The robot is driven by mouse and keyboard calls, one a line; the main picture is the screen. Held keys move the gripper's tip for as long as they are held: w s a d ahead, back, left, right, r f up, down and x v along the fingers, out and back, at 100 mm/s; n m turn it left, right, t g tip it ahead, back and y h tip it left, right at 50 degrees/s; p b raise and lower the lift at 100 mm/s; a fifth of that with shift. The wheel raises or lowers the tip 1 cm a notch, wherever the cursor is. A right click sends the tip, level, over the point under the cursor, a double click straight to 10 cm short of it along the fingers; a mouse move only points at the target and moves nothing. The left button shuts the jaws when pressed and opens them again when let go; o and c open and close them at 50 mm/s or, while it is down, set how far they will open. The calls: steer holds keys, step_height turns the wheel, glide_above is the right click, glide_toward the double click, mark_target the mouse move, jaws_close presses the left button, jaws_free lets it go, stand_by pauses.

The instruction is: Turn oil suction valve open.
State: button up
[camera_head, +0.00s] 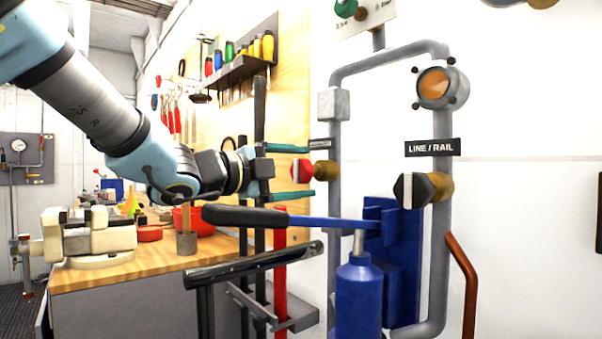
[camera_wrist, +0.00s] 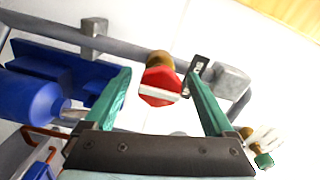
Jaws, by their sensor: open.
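The likely oil suction valve is a red faceted knob (camera_head: 302,171) on a brass stem, mounted on a grey pipe. A small black label (camera_head: 322,143) sits just above it; its text is too small to read. My gripper (camera_head: 310,171) is open, with its two teal fingers above and below the knob in the head view. In the wrist view, the red knob (camera_wrist: 160,86) lies between the fingertips of my gripper (camera_wrist: 160,76), with a gap visible on each side. A pale bar crosses the knob's face. I cannot tell how deep the fingers reach around it.
A black knob (camera_head: 412,190) sits under the LINE / RAIL label (camera_head: 432,147) on the right pipe. A blue hand pump (camera_head: 359,297) with a long black-gripped lever (camera_head: 245,216) stands below my gripper. A wooden workbench (camera_head: 150,262) with a vise is at left.

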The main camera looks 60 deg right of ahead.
steer(key=v, duration=1)
steer(key=shift+a, duration=0.15)
steer(key=w+a+f+n+t+y, duration=0.1)
steer(key=w+a+f+n+t, duration=0.25)
steer(key=w, duration=0.35)
steer(key=w+a+f+n+t+y, duration=0.1)
steer(key=w+a+f+n+t, duration=0.15)
steer(key=w+n+t, duration=0.35)
steer(key=w+a+f+n+t+y, duration=0.1)
steer(key=w+a+f+n+t, duration=0.15)
steer(key=w, duration=0.55)
steer(key=w+a+f+n+t+y, duration=0.1)
steer(key=w+a+f+n+y, duration=0.25)
steer(key=a+f, duration=0.2)
steer(key=w+a+f+n+t+y, duration=0.25)
steer(key=w+a+f+n, duration=0.2)
steer(key=a, duration=0.25)
steer(key=a+f+n+g+y, duration=0.3)
steer(key=a+f+n+y, duration=0.45)
steer(key=a, duration=0.75)
steer(key=s+a+f+n+g, duration=0.6)
steer(key=s+a+f+n, duration=0.25)
steer(key=s+a, duration=0.35)
step_height(320, 180, up, 18)
steer(key=w+p, duration=0.1)
steer(key=p, duration=1.7)
steer(key=shift+d+r+t, duration=0.25)
steer(key=shift+d+t, duration=0.1)
